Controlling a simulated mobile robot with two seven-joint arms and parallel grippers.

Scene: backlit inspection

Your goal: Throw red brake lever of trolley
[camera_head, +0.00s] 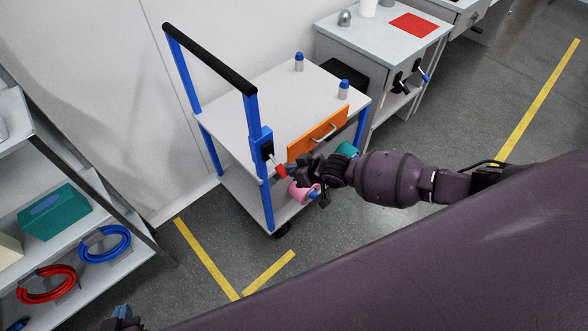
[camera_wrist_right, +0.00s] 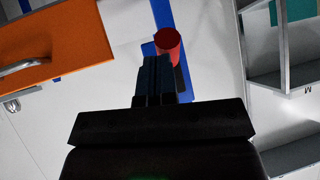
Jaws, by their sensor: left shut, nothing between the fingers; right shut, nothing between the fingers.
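The trolley (camera_head: 235,105) has blue posts, a black push bar and an orange drawer. Its brake lever has a red grip (camera_head: 281,171) and sits on a blue bracket on the near post. The red grip also shows in the right wrist view (camera_wrist_right: 168,42), just beyond the fingertips. My right gripper (camera_head: 293,170) is shut and empty, right beside the red grip; I cannot tell whether they touch. Its closed fingers (camera_wrist_right: 155,70) partly cover the lever in the wrist view. My left gripper (camera_head: 122,313) is shut and empty at the bottom left edge, far from the trolley.
A pink cup-like object (camera_head: 303,192) is on the trolley's lower shelf. Two blue-capped bottles (camera_head: 299,62) stand on top. A shelf with red and blue coils (camera_head: 105,243) is at left. A grey bench (camera_head: 375,45) stands behind. Yellow floor lines (camera_head: 207,258) mark clear floor in front.

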